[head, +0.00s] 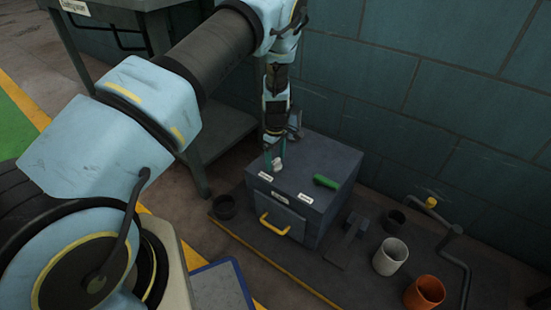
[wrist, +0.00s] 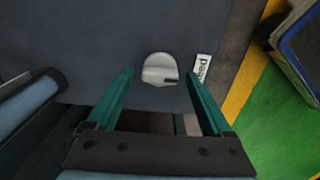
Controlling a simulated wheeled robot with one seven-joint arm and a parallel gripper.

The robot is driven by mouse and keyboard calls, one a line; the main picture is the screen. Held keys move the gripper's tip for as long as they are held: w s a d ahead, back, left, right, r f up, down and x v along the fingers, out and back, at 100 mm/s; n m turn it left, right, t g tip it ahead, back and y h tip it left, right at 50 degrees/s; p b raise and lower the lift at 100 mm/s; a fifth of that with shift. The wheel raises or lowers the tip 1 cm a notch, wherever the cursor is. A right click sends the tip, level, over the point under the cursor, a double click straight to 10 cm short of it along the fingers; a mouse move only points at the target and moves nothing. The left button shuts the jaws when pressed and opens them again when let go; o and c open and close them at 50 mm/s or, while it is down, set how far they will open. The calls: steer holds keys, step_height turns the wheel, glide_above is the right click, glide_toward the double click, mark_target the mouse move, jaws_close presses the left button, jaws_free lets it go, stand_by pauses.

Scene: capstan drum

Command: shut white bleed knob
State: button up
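The white bleed knob (wrist: 160,66) is a rounded knob with a dark notch at one edge, on top of a grey box (head: 326,160). In the head view the knob (head: 277,164) sits near the box's left corner, partly hidden by my gripper (head: 271,160). A label (wrist: 202,68) ending in "eed" lies beside it. My gripper (wrist: 160,75) is open, its two green fingers pointing down over the box, one on each side of the knob with gaps between. I cannot tell the fingertips' height above the top.
A green handle (head: 326,181) lies on the box top, and a yellow handle (head: 273,224) is on its front. A white cup (head: 390,257), an orange cup (head: 424,293) and a crank (head: 455,240) stand to the right. A wall (head: 430,90) is behind.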

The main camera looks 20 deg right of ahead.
mark_target(275, 161)
step_height(275, 161, up, 11)
steer(key=p, duration=0.1)
steer(key=shift+p, duration=0.35)
steer(key=shift+f, duration=0.1)
stand_by(0.5)
steer(key=w+a+r+m, duration=0.1)
steer(key=a+r, duration=0.7)
steer(key=a, duration=0.2)
steer(key=a+r+m, duration=0.2)
steer(key=a+r, duration=0.5)
steer(key=a, duration=0.3)
steer(key=s+a+r+m+t, duration=0.1)
steer(key=s+a+r, duration=0.25)
steer(key=a, duration=0.25)
steer(key=s+a+r+m, duration=0.2)
steer(key=s+a, duration=0.2)
steer(key=a, duration=0.1)
steer(key=s+a+r+m+t, duration=0.1)
steer(key=s+a+r, duration=0.25)
steer(key=a, duration=0.25)
step_height(275, 161, up, 24)
steer(key=p, duration=2.5)
steer(key=shift+s+r, duration=0.15)
steer(key=shift+s, duration=0.1)
